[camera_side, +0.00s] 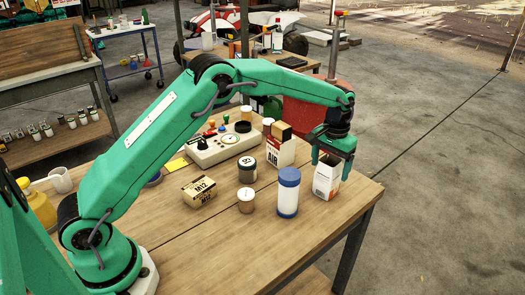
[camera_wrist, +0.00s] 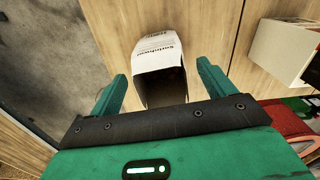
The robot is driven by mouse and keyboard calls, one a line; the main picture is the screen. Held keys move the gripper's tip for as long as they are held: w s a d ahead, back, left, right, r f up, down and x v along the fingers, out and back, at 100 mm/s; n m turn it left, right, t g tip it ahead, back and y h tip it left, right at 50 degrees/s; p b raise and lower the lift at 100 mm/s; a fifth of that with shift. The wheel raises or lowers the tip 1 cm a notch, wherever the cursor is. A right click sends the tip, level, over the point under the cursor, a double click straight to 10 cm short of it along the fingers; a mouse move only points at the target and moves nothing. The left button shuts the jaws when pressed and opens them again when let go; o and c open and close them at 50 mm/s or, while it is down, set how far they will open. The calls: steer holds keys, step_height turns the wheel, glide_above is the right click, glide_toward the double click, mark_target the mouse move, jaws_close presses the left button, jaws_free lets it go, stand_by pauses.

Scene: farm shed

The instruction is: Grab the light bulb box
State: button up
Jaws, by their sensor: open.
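A white open-topped carton (camera_side: 326,183) stands upright near the right end of the wooden bench; its small print is unreadable, so I cannot confirm it is the light bulb box. My gripper (camera_side: 332,160) is over it, pointing down, fingers near its top rim. In the wrist view the carton (camera_wrist: 158,52) lies between the fingertips of my open gripper (camera_wrist: 161,70), with a gap on each side. Its near part is hidden behind the gripper body.
A blue-lidded white jar (camera_side: 288,193) stands close left of the carton. An AIR box (camera_side: 280,153) stands behind it. A small tub (camera_side: 246,201), a dark jar (camera_side: 247,171), an M12 box (camera_side: 198,191) and a control panel (camera_side: 222,146) are farther left. The bench's right edge is close.

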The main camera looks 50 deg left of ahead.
mark_target(328, 174)
steer(key=shift+f, duration=1.95)
steer(key=shift+c, duration=0.4)
steer(key=c, duration=1)
